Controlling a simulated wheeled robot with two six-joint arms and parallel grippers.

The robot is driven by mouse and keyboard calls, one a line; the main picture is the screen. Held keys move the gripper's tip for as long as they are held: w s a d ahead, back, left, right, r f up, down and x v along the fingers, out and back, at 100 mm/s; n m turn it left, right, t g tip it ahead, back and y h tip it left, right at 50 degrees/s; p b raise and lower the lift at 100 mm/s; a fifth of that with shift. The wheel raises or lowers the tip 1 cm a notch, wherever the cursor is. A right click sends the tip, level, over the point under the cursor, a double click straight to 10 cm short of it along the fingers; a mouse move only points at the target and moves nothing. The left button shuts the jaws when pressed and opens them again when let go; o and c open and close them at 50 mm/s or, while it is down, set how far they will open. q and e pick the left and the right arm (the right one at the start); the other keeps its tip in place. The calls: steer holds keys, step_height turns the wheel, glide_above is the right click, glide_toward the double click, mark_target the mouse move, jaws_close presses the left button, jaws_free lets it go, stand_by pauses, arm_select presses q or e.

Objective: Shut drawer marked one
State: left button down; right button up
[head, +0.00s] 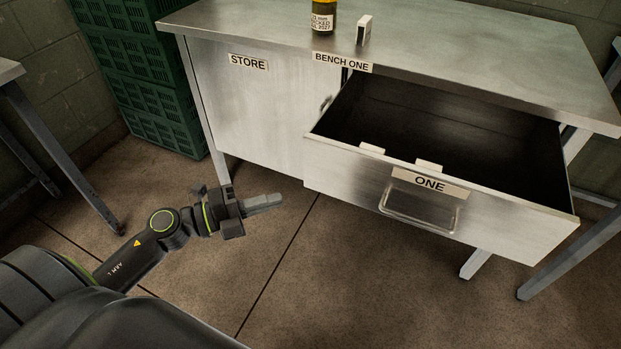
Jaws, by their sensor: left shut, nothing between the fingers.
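The drawer marked ONE (340,157) is pulled well out of the steel bench. Its dark inside looks empty. Its front carries the label ONE (430,183), a wire-like pull handle (418,212) below it, and two small white pieces at the top edge. My left gripper (280,201) is shut and empty. It is in front of the bench, to the left of the drawer front and apart from it, with its fingers pointing right. My right gripper is not in the head view.
The bench top (480,52) holds a dark bottle (323,18) and a small white block (364,30). A STORE cabinet door (245,110) is left of the drawer. Green crates (135,70) are stacked at the back left. Another table (50,130) stands at the left edge. Floor before the drawer is clear.

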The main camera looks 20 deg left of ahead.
mark_target(329, 174)
arm_select(q)
steer(key=shift+w+d, duration=0.85)
steer(key=shift+w, duration=0.65)
steer(key=shift+w+d, duration=0.85)
steer(key=shift+w, duration=0.7)
steer(key=shift+w+d, duration=0.85)
steer(key=shift+w, duration=0.65)
steer(key=shift+w, duration=0.1)
